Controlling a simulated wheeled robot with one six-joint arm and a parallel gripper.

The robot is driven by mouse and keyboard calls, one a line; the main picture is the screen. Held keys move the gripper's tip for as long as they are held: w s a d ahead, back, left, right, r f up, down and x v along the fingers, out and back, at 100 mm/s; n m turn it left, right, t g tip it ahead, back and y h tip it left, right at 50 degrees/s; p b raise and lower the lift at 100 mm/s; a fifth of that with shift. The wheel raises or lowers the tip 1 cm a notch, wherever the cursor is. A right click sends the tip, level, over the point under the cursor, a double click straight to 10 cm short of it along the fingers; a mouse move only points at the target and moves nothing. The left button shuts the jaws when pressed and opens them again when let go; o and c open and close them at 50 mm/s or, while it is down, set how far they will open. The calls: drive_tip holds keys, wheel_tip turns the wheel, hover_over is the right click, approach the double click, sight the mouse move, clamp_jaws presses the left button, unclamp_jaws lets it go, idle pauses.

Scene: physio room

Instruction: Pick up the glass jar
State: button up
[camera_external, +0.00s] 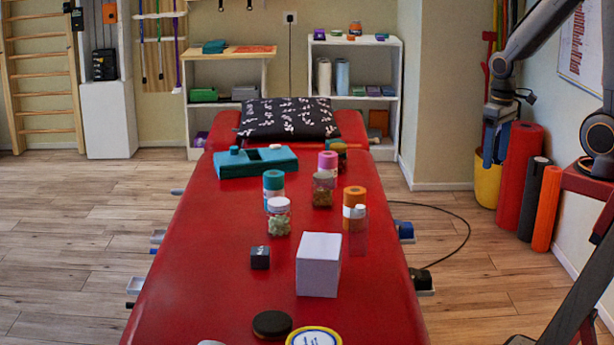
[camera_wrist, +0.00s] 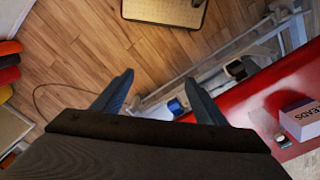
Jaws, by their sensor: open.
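A clear jar (camera_external: 279,216) with a white lid and pale green contents stands upright on the red treatment table (camera_external: 230,300). Behind it to the right stands another clear jar (camera_external: 323,190) with brownish contents. I cannot tell which of them is the glass jar. My gripper (camera_external: 495,160) hangs in the air right of the table, well away from both jars. In the wrist view my gripper (camera_wrist: 160,80) is open, with two blue-grey fingers apart and nothing between them. No jar can be made out there.
Around the jars stand a teal-labelled bottle (camera_external: 273,186), an orange container (camera_external: 354,200), a white box (camera_external: 318,265) and a black cube (camera_external: 260,257). A teal tray (camera_external: 256,163) lies behind. Rolled mats (camera_external: 519,175) and a yellow bin (camera_external: 487,187) stand at right.

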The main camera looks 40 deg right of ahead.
drive_tip(key=w+a+r+m+y+b, duration=0.1)
drive_tip(key=w+a+m+y, duration=0.45)
drive_tip(key=a, duration=0.55)
drive_tip(key=w+a+r+m+y, duration=0.1)
drive_tip(key=w+a+m+y, duration=0.45)
drive_tip(key=a, duration=0.55)
drive_tip(key=m+t+b, duration=0.2)
drive_tip(key=m+t, duration=1.1)
drive_tip(key=m, duration=0.4)
hover_over(323, 191)
drive_tip(key=d, duration=0.6)
drive_tip(key=f, duration=0.1)
drive_tip(key=shift+y, duration=0.5)
drive_tip(key=f, duration=1.2)
drive_tip(key=shift+a+f, duration=0.2)
drive_tip(key=shift+a, duration=0.15)
drive_tip(key=shift+s+a+p+x, duration=0.1)
drive_tip(key=shift+p+x, duration=0.35)
drive_tip(key=shift+x, duration=1.45)
drive_tip(key=shift+s+a+p+x, duration=0.15)
drive_tip(key=shift+p+x, duration=0.25)
drive_tip(key=shift+x, duration=1.5)
clamp_jaws()
